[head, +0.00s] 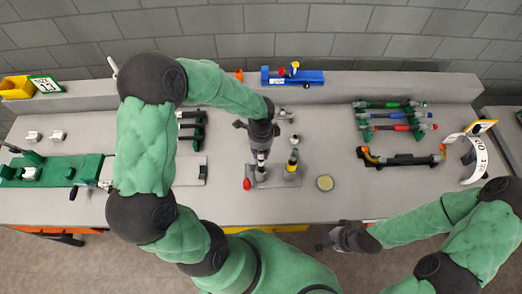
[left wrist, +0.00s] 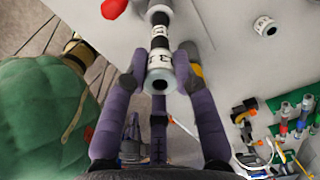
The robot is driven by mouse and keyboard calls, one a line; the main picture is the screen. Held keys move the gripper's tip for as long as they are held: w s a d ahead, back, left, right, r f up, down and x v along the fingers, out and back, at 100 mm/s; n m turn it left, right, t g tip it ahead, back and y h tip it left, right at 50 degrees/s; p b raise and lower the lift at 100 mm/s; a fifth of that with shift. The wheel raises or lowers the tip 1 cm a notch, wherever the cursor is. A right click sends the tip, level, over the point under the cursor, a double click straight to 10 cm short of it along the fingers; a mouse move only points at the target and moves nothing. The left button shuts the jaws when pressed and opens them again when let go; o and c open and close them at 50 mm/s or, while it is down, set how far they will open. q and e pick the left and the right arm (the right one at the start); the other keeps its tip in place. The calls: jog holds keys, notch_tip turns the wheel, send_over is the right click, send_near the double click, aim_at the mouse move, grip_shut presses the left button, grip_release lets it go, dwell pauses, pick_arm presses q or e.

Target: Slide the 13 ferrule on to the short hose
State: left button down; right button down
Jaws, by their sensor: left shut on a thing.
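My left gripper (head: 260,143) points down over a grey plate at the middle of the bench. In the left wrist view its purple fingers (left wrist: 160,66) are shut on a white ferrule (left wrist: 160,74) with dark lettering, only partly readable. The ferrule's open round end faces the camera. The dark short hose (left wrist: 159,32) with pale bands stands upright in line with it; it also shows below the gripper in the head view (head: 262,171). I cannot tell how far the ferrule is around the hose. My right gripper (head: 328,241) is low at the bench's front edge, its jaws unclear.
A second upright piece with a yellow band (head: 292,162) stands close to the right on the plate (head: 275,181). A red knob (head: 247,184) is at the plate's left. A green fixture (head: 75,168) sits far left, hose racks (head: 394,115) right.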

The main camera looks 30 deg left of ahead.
pick_arm(q)
jog(key=c, duration=0.9)
grip_release()
jog(key=shift+r, duration=0.1)
notch_tip(320, 180, up, 12)
